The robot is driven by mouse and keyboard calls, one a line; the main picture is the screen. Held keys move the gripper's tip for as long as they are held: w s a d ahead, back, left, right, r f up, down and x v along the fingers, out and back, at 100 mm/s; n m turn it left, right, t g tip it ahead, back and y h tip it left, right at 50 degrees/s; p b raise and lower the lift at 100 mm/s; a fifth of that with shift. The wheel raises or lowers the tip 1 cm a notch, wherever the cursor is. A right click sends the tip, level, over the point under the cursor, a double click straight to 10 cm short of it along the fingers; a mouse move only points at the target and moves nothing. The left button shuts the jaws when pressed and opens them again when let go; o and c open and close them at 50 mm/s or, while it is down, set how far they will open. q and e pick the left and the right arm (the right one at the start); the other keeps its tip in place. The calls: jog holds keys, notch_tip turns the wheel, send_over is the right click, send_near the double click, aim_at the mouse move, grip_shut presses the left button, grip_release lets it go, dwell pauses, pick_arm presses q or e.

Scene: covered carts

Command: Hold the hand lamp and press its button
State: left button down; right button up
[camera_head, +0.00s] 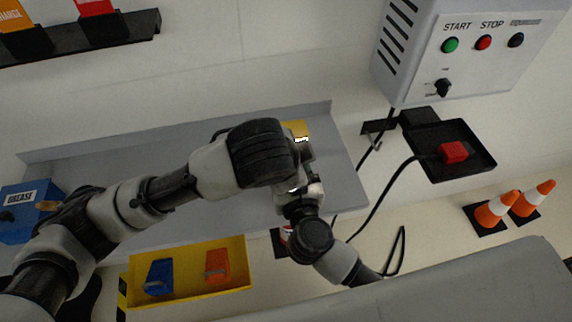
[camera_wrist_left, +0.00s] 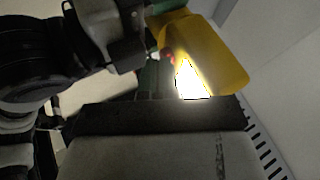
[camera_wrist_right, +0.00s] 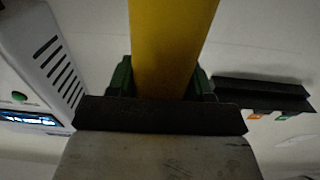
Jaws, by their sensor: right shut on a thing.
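The yellow hand lamp (camera_head: 295,128) is at the centre of the head view, partly hidden by my arms. In the left wrist view the lamp (camera_wrist_left: 222,52) shows a bright, glowing face. A small red spot, perhaps its button (camera_wrist_left: 168,55), shows at its left edge. My right gripper (camera_wrist_right: 162,82) is shut on the lamp's yellow body, with a green finger on each side. My left gripper (camera_wrist_left: 155,78) looks shut, its green fingers close together and empty. Its tips are close by the red spot; I cannot tell whether they touch it.
A grey shelf (camera_head: 100,160) lies behind my arms. A control box (camera_head: 470,60) hangs at upper right, above a black tray (camera_head: 484,164) with a red plug (camera_head: 453,152). A yellow bin (camera_head: 192,247) is below. Orange cones (camera_head: 496,208) stand at right.

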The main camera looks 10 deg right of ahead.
jog(key=o, duration=1.3)
jog(key=shift+c, duration=0.2)
pick_arm(q)
jog(key=s+v, duration=0.2)
jog(key=v, duration=0.9)
jog(key=shift+s+d, duration=0.2)
jog(key=shift+f, duration=0.1)
pick_arm(e)
jog(key=shift+s, duration=0.1)
jog(key=s, duration=1.1)
jog(key=shift+s, duration=0.4)
